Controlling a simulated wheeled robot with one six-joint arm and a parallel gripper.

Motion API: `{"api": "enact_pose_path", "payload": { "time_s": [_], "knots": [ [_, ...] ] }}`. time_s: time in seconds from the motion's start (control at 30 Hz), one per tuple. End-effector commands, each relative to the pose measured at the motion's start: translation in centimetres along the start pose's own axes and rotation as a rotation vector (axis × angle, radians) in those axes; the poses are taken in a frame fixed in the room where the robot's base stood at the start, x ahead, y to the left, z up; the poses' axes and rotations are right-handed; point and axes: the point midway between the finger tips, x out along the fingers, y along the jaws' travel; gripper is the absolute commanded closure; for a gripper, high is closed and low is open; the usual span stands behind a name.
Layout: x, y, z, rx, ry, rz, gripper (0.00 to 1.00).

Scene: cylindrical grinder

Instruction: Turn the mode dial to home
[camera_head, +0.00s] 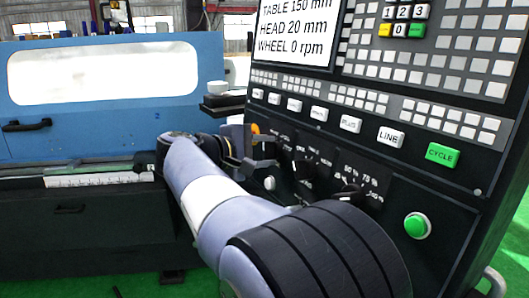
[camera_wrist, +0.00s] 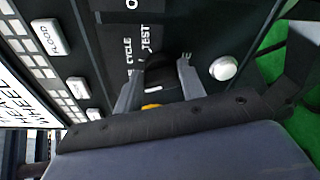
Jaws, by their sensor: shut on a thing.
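The mode dial (camera_wrist: 157,76) is a dark knob on the sloping black control panel, seen in the wrist view between my fingers. The labels CYCLE and TEST (camera_wrist: 145,45) stand beside it, and a small white mark shows on the knob. My gripper (camera_wrist: 161,70) is shut on the knob, one finger on each side. In the head view, my gripper (camera_head: 267,150) reaches the left end of the panel's dial row, and its fingers hide most of the knob there. The home label cannot be made out.
Two more black dials (camera_head: 303,168) (camera_head: 350,195) sit to the right. A white round button (camera_head: 270,183) is close below my gripper, and a green round button (camera_head: 417,225) is farther right. Labelled keys and a screen (camera_head: 296,30) lie above. The blue machine (camera_head: 110,115) stands left.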

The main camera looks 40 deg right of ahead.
Motion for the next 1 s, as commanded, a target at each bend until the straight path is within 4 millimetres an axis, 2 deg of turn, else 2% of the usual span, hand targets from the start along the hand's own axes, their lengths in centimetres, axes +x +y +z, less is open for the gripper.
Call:
{"api": "enact_pose_path", "payload": {
  "time_s": [0.1, 0.13, 0.37, 0.67, 0.77, 1.0],
  "knots": [
    [0.0, -0.1, 0.0, -0.001, -0.001, -0.003, 0.85],
    [0.0, -0.1, 0.0, -0.001, -0.001, -0.003, 0.60],
    [0.0, -0.1, 0.0, -0.002, -0.001, -0.001, 0.41],
    [-0.3, 0.0, 0.0, -0.001, 0.001, 0.000, 0.41],
    [-1.3, 0.0, -0.1, -0.001, 0.004, 0.001, 0.41],
    [-5.6, 0.1, -0.1, -0.001, 0.006, 0.001, 0.41]
  ]
}}
